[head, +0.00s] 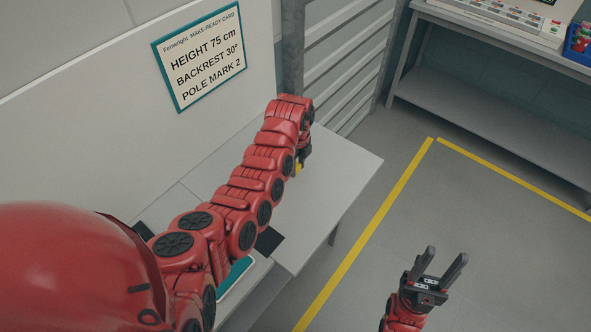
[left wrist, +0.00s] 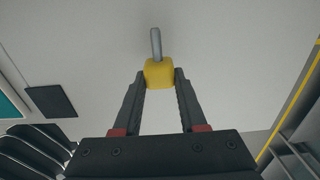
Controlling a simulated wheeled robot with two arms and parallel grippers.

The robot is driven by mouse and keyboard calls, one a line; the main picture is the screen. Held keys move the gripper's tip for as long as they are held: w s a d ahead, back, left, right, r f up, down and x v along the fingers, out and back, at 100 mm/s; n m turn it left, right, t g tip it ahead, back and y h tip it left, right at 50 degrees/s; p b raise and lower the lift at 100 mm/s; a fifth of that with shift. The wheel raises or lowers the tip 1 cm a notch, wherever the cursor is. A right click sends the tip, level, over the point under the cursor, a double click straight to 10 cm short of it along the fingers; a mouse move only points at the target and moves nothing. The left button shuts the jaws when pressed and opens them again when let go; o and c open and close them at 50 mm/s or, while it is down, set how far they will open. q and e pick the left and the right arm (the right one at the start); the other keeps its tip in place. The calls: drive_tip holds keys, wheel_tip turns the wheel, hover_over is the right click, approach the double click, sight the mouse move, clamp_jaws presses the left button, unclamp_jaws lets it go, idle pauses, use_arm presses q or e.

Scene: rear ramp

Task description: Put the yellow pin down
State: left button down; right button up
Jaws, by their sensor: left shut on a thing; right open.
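The yellow pin (left wrist: 159,75) has a yellow head and a grey metal shank. In the left wrist view its head is between the fingertips of my left gripper (left wrist: 160,84), which is shut on it. The shank points away from the gripper over a pale surface; I cannot tell whether it touches. In the head view only a small yellow bit of the pin (head: 298,169) shows below my left gripper (head: 303,158), over the white table (head: 338,165). My right gripper (head: 439,270) is open and empty over the grey floor, away from the table.
A dark pad (head: 268,241) and a teal-edged item (head: 236,276) lie nearer me, partly behind my left arm. A card (head: 199,56) is on the wall panel. A metal rail frame (head: 293,45) stands behind the table. A grey bench (head: 480,100) is at right.

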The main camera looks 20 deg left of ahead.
sight(298, 173)
use_arm(q)
wheel_tip(298, 173, down, 2)
drive_tip(key=shift+f+p, duration=0.2)
drive_tip(key=shift+p, duration=0.2)
drive_tip(key=shift+f, duration=0.5)
drive_tip(key=shift+c, duration=2.3)
unclamp_jaws()
drive_tip(key=shift+f, duration=0.15)
